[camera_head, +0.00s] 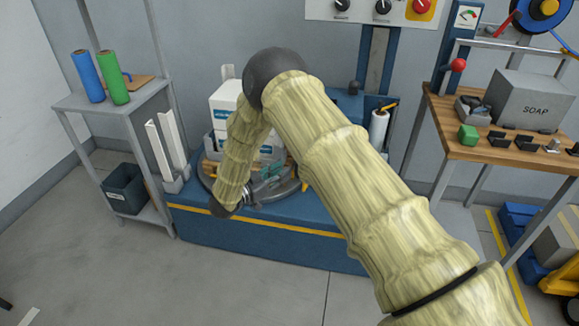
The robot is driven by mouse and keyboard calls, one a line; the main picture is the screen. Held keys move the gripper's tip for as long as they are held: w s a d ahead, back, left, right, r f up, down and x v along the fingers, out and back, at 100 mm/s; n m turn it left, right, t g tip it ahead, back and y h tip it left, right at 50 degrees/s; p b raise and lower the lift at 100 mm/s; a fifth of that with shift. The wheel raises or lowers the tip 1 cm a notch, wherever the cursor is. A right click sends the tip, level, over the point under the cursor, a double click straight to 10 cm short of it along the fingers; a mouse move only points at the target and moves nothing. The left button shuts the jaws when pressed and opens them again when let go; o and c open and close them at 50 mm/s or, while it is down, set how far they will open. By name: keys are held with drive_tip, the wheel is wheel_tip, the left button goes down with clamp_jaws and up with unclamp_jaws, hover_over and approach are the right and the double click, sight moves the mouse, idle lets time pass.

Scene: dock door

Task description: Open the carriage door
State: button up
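A blue carriage (349,106) sits on the mast behind my arm, with a white film roll (379,127) at its right side. My arm hides much of the carriage. I cannot make out its door clearly, or whether it is open or shut. My arm rises from the lower right, bends at a dark elbow and comes down to a dark wrist. My gripper (272,176) seems to be the small grey-teal part right of that wrist, over the round turntable and left of the carriage. Its fingers are too small to tell apart.
White boxes (226,103) stand on the turntable (285,191), above a blue base (260,238). A grey shelf (120,97) with blue and green rolls stands left. A wooden bench (500,135) with a SOAP box (535,100) stands right. The floor in front is clear.

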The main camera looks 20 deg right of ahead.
drive_tip(key=shift+v, duration=1.95)
